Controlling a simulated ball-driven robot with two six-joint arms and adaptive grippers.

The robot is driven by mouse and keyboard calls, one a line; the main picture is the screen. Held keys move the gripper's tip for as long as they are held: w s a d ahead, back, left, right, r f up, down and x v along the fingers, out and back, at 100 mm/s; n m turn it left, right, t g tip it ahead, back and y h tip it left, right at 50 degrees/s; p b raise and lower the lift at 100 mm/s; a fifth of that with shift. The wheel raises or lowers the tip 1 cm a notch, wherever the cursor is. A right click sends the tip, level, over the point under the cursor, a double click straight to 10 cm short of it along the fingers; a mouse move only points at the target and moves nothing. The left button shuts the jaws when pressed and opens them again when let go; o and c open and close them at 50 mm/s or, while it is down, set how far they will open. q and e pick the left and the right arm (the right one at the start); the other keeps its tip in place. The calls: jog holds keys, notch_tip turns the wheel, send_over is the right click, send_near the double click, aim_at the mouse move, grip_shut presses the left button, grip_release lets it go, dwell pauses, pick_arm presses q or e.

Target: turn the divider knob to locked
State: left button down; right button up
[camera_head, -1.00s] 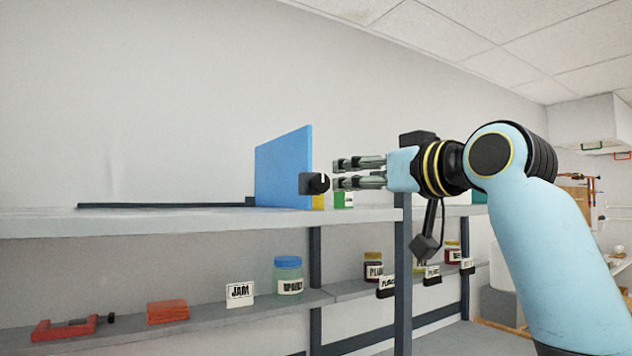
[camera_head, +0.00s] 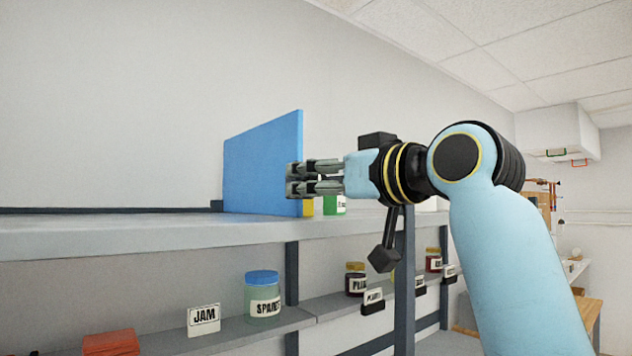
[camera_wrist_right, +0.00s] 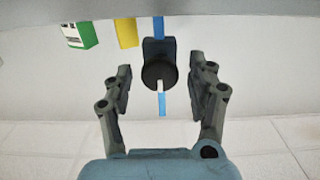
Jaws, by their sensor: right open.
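The blue divider (camera_head: 262,165) stands upright on the upper shelf. In the right wrist view, its dark round knob (camera_wrist_right: 155,72) sits on a block. A white mark (camera_wrist_right: 161,86) on the knob points toward the picture's bottom, with a blue strip just beyond it. My right gripper (camera_head: 291,179) is at the divider's front edge, its fingers hiding the knob in the head view. In the right wrist view, the open fingers (camera_wrist_right: 160,68) stand on either side of the knob, with gaps visible. My left gripper is not in view.
A yellow item (camera_head: 308,207) and a green box (camera_head: 334,205) stand behind the fingers on the upper shelf (camera_head: 130,238).

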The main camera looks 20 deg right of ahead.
jog(key=shift+s, duration=0.15)
jog(key=c, duration=1.1)
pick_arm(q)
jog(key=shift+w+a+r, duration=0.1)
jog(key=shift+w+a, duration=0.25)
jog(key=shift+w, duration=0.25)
pick_arm(e)
jog(key=shift+c, duration=0.2)
